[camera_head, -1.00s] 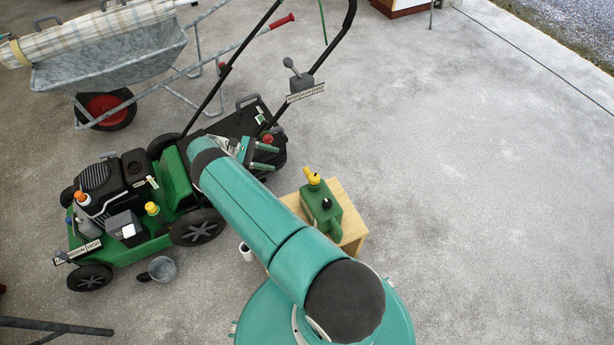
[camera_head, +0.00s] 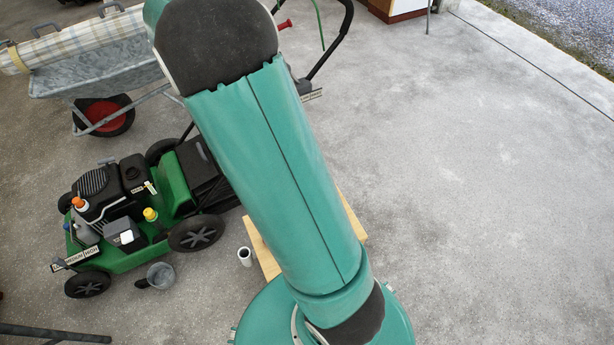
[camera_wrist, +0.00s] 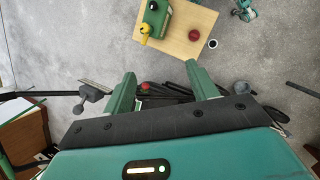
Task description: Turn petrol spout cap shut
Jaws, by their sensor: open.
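The green petrol can (camera_wrist: 157,14) stands on a wooden box (camera_wrist: 190,46) at the top of the wrist view. Its yellow spout (camera_wrist: 145,29) points toward the lower left of that view; whether the cap is open or shut is too small to tell. In the head view my arm hides the can, and only edges of the box (camera_head: 352,222) show. My gripper (camera_wrist: 163,82) is open and empty, its two green fingers apart. The can lies beyond the fingertips, clear of them. The gripper is hidden in the head view.
A red round thing (camera_wrist: 193,35) is on the box beside the can. A white cup (camera_head: 245,256) stands on the floor beside the box. The green mower (camera_head: 130,210) and a wheelbarrow (camera_head: 95,75) are at left. Concrete at right is clear.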

